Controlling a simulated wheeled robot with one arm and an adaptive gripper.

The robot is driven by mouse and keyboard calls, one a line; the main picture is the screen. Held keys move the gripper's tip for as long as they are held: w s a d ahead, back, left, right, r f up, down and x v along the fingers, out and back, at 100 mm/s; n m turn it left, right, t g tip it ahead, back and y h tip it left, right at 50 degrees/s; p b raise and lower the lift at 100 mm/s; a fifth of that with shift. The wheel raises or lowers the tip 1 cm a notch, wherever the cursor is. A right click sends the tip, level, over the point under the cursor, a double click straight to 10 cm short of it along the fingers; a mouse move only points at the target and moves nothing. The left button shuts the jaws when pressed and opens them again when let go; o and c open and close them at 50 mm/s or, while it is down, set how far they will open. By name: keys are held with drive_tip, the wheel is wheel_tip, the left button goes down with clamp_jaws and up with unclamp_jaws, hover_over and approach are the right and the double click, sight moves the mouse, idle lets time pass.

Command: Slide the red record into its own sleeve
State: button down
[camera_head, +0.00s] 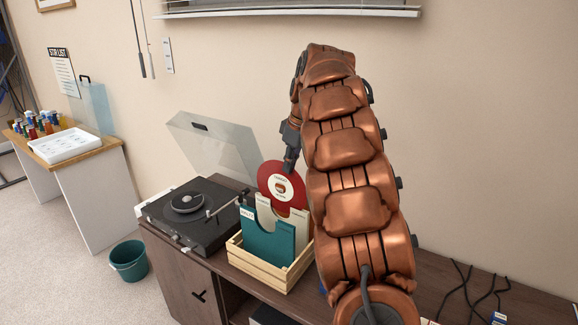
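The red record (268,180) has a cream label and stands upright above the wooden crate (262,283). My gripper (290,165) meets the record's upper right edge from above and appears shut on it. A cream sleeve (296,222) with a notched top stands in the crate, just below and in front of the record. The record's lowest edge is hidden there, so I cannot tell whether it is inside a sleeve. A teal sleeve (268,246) with a notched top stands at the crate's front. My arm hides the crate's right side.
A turntable (190,214) with its clear lid (217,145) raised stands left of the crate on the dark cabinet (178,275). Black cables (470,290) lie on the cabinet at the right. A teal bin (129,262) stands on the floor. A white tray (66,145) is on the left table.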

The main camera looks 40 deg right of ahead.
sight(289, 191)
drive_tip(key=shift+f+b, duration=1.2)
drive_tip(key=shift+b, duration=0.6)
idle(2.1)
drive_tip(key=shift+f+b, duration=2.4)
drive_tip(key=shift+f, duration=0.35)
idle(1.4)
